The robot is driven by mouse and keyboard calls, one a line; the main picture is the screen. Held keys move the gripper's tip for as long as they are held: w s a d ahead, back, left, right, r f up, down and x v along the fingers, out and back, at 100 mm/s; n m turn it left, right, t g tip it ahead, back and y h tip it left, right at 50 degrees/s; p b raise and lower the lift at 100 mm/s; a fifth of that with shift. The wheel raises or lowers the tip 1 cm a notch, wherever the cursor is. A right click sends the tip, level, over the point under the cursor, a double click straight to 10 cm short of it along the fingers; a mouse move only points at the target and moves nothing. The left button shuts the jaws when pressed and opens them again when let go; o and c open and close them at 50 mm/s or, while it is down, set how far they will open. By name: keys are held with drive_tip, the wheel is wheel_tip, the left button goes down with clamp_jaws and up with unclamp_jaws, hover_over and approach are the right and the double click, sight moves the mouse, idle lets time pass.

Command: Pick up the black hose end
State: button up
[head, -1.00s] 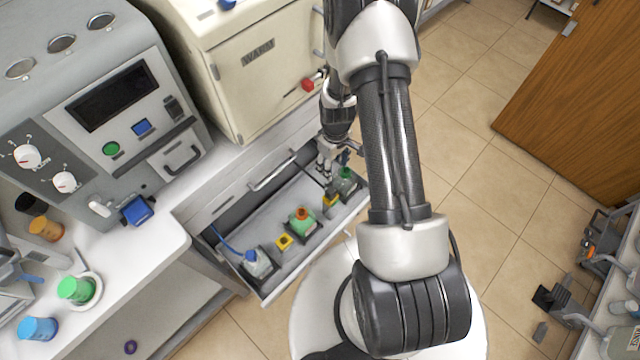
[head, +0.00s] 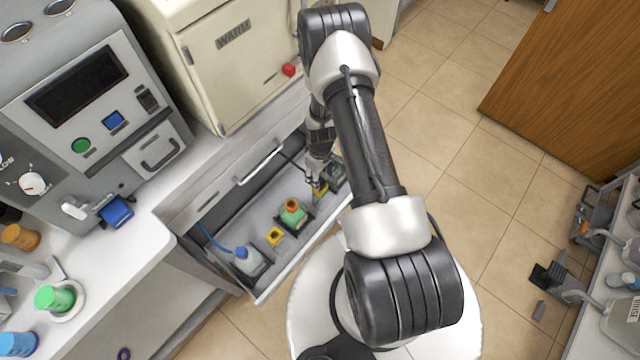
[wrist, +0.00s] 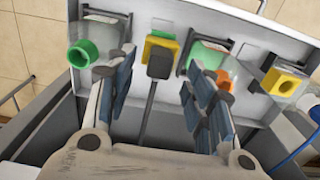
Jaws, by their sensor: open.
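The black hose end (wrist: 158,64) sits at a yellow holder (wrist: 161,44) in the open drawer. Its thin black hose runs back towards my gripper in the wrist view. My gripper (wrist: 156,92) is open and empty, with one finger on each side of the hose and the hose end a little beyond the fingertips. In the head view my gripper (head: 318,178) is low over the drawer's right part, by the yellow holder (head: 320,188). There the arm and gripper hide the hose end. I cannot tell whether the fingers touch the hose.
The drawer (head: 262,292) also holds an orange-capped green bottle (head: 292,212), another yellow holder (head: 275,236) and a blue-capped bottle (head: 247,260) with a blue hose. A green-ringed bottle (wrist: 83,54) stands close to the left finger. The drawer's walls surround the gripper.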

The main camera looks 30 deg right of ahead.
wheel_tip(320, 180, down, 4)
drive_tip(key=shift+w+f+b, duration=0.1)
drive_tip(key=shift+b, duration=0.6)
drive_tip(key=shift+c, duration=0.2)
drive_tip(key=c, duration=1.1)
